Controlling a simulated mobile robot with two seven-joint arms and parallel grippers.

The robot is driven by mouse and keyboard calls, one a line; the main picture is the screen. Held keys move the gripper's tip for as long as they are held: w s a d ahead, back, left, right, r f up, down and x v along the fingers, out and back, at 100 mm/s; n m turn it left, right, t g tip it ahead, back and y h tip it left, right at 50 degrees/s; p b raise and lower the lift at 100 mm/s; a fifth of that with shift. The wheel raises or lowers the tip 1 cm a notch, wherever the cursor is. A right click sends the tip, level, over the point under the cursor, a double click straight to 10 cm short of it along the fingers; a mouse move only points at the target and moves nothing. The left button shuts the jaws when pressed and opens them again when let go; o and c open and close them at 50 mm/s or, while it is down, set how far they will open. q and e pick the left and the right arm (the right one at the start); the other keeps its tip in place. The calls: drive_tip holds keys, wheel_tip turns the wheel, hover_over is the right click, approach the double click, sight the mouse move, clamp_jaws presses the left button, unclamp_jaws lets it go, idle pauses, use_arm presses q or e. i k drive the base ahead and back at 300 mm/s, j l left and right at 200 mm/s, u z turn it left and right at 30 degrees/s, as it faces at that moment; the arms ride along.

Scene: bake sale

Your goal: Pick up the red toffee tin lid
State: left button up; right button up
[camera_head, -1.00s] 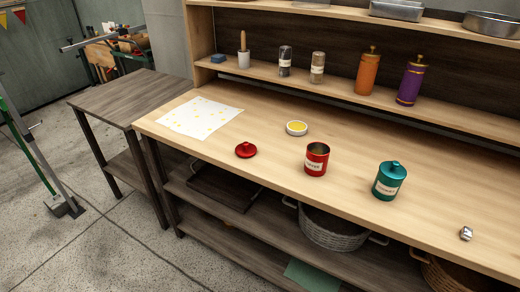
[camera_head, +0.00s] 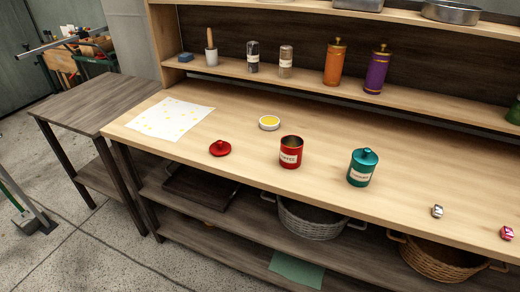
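The red toffee tin lid (camera_head: 220,148) is round with a small knob on top. It lies knob up on the wooden counter (camera_head: 430,165), apart from other things. The red tin (camera_head: 291,152) with a pale label stands upright and open to the right of the lid. Neither of my grippers shows in the head view.
A small white dish with yellow contents (camera_head: 269,123) sits behind the lid. A speckled white sheet (camera_head: 172,119) lies at left. Small silver (camera_head: 437,211) and red (camera_head: 507,233) items lie at right.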

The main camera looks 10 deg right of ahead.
sight(220, 148)
drive_tip(key=i+j+z, duration=0.1)
drive_tip(key=j, duration=0.25)
drive_tip(key=i+j+z, duration=0.1)
drive_tip(key=i+j, duration=0.2)
drive_tip(key=i+j+z, duration=0.1)
drive_tip(key=j, duration=0.35)
drive_tip(key=i+j+z, duration=0.1)
drive_tip(key=i+j, duration=0.2)
drive_tip(key=i+j+z, duration=0.1)
drive_tip(key=j, duration=0.4)
